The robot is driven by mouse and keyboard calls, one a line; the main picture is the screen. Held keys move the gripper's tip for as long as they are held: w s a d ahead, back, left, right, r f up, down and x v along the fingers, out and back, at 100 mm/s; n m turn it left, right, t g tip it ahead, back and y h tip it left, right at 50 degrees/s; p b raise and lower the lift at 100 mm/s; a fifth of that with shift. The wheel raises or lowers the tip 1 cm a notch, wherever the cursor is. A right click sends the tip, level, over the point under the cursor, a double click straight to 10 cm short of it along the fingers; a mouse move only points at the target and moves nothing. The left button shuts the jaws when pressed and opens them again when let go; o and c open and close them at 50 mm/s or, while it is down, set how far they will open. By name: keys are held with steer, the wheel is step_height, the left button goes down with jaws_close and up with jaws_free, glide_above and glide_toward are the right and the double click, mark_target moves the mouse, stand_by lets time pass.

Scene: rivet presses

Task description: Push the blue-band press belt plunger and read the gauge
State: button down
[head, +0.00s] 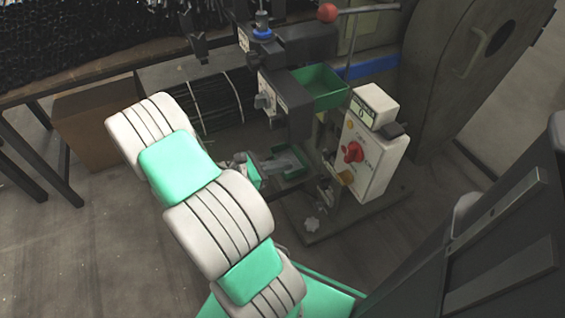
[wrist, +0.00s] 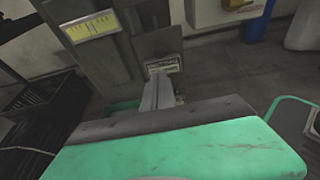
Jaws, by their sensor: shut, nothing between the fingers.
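A press (head: 305,50) stands at the upper middle of the head view, with a blue band (head: 262,34) around its top shaft. A white box with a small display (head: 375,105) sits at its right; its reading is too small to be sure of. In the wrist view a yellow scale gauge (wrist: 92,26) is on a grey body at upper left; its reading is unclear. My gripper (head: 280,163) is low in front of the press, by its green-edged base. It shows in the wrist view as narrow grey fingers (wrist: 158,93), shut and empty. I cannot pick out the belt plunger.
A control box (head: 368,150) with a red knob stands right of the press. A green bin (head: 318,86) is mounted on the press. A large grey guard (head: 465,75) is behind at right. Dark tables and a cardboard box (head: 98,125) are at left. Open floor lies front left.

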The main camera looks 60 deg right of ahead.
stand_by(0.3)
steer(key=w+a+r+m+t+y+p, duration=0.3)
steer(key=w+a+r+m+t+p, duration=0.1)
steer(key=w+a+r+p, duration=0.4)
steer(key=w+a+r+m+t+y+p, duration=0.3)
steer(key=w+a+r+p, duration=0.3)
steer(key=r+p, duration=0.3)
steer(key=a+r+m+t+y+p, duration=0.3)
steer(key=a+r+p, duration=0.7)
steer(key=a+r, duration=1.2)
steer(key=a+t+y, duration=0.1)
steer(key=t+y, duration=0.1)
steer(key=shift+w+r+y, duration=0.15)
steer(key=shift+w+y, duration=0.05)
steer(key=shift+y, duration=0.1)
steer(key=shift+m, duration=0.3)
